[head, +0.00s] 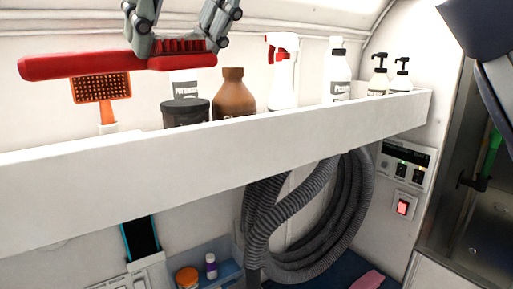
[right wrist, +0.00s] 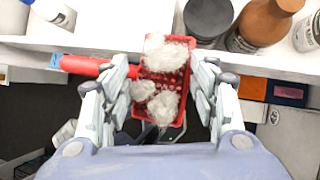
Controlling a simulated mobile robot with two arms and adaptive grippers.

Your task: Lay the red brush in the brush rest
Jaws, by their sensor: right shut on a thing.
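The red brush (head: 75,65) is held level at the top left of the head view, above the white shelf, its handle pointing left. My right gripper (head: 180,45) is shut on the brush head. In the right wrist view the red brush (right wrist: 92,66) lies between the fingers of my right gripper (right wrist: 165,75), with clumps of white fur on its bristles. An orange pin brush (head: 102,88) stands upright below it in the head view. I cannot make out the brush rest for certain. My left gripper is not in view.
The white shelf (head: 230,155) has a raised front lip. Behind it stand a dark jar (head: 186,113), a brown bottle (head: 234,98), a red-and-white spray bottle (head: 284,75) and several white bottles. A grey hose (head: 335,235) hangs below.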

